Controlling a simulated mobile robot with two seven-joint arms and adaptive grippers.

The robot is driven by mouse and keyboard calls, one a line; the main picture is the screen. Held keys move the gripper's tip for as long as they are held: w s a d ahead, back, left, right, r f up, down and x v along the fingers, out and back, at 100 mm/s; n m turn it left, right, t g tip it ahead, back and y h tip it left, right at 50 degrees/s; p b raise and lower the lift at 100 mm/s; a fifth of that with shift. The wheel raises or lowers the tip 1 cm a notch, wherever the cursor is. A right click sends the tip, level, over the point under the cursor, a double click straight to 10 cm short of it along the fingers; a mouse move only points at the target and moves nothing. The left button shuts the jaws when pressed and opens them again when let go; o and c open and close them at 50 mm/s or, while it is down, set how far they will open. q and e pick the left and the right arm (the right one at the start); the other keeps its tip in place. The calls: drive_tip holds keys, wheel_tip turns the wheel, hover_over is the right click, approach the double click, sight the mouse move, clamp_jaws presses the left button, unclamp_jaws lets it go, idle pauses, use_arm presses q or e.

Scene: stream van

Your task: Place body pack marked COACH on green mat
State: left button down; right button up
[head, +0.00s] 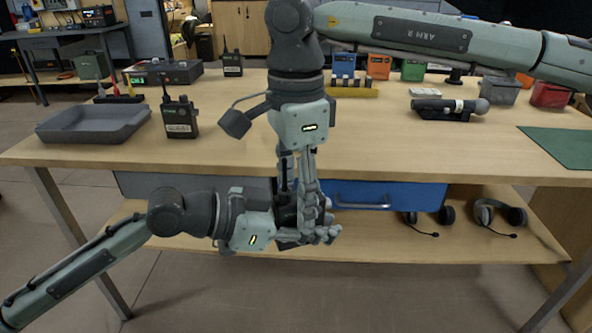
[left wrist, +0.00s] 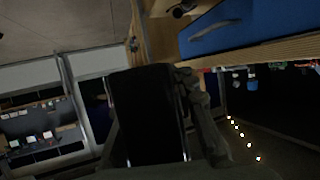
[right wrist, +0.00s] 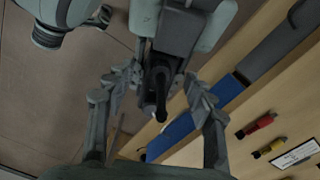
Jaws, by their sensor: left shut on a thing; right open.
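A dark body pack (head: 286,212) is held in my left gripper (head: 322,235) in front of the workbench, below its top edge. It fills the middle of the left wrist view (left wrist: 147,115) as a black block, and its marking cannot be read. My right gripper (head: 304,195) points down from above, open, its fingers overlapping the left gripper in the head view. The right wrist view shows its open fingers either side of a dark part (right wrist: 160,85), likely the pack; contact cannot be told. The green mat (head: 565,147) lies on the bench top at the far right, with its visible part bare.
A grey tray (head: 92,124) and a handheld radio (head: 180,118) stand on the bench's left. A microphone (head: 450,107) lies right of centre. A blue drawer (head: 385,195) is behind the grippers. Headsets (head: 498,215) sit on the lower shelf. The bench's front middle is clear.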

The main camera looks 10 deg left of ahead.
drive_tip(key=shift+f, duration=0.3)
drive_tip(key=shift+c, duration=0.6)
clamp_jaws()
use_arm(q)
drive_tip(key=c, duration=1.1)
unclamp_jaws()
